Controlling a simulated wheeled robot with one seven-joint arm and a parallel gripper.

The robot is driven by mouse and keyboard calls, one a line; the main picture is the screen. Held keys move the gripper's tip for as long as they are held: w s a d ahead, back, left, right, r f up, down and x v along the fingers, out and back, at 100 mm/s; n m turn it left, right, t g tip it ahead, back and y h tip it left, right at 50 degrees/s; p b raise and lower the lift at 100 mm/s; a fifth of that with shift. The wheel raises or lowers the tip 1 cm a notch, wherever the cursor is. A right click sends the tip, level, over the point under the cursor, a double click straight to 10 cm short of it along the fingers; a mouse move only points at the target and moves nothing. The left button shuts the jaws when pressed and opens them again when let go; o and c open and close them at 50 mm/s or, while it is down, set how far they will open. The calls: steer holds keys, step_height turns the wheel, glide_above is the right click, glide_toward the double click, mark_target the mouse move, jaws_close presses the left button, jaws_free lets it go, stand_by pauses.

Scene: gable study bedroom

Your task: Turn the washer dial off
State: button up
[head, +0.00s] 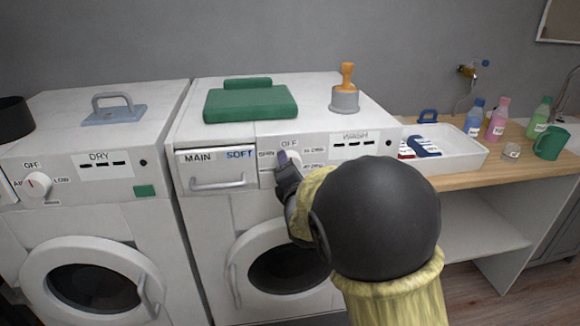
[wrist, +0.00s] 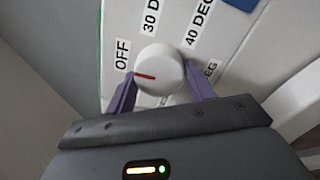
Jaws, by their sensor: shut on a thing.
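The washer dial (wrist: 160,66) is a round white knob with a red mark on its face. In the wrist view the mark points left, to the side where OFF is printed, slightly below that word. My gripper (wrist: 160,75) has its two purple fingers on opposite sides of the dial, shut on it. In the head view my gripper (head: 285,160) is at the washer's (head: 215,139) front panel, just below OFF, and my arm and fingers hide most of the dial.
The dryer (head: 90,136) with its own dial (head: 37,184) stands at the left. The detergent drawer (head: 217,182) is left of my gripper, the washer door (head: 245,262) below. A green folded cloth (head: 250,103) and an orange-handled stamp-like object (head: 345,97) rest on top.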

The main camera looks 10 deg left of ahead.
steer(key=shift+f, duration=0.1)
stand_by(0.3)
steer(key=o, duration=1)
steer(key=shift+b+v, duration=2.45)
steer(key=shift+v, duration=6.2)
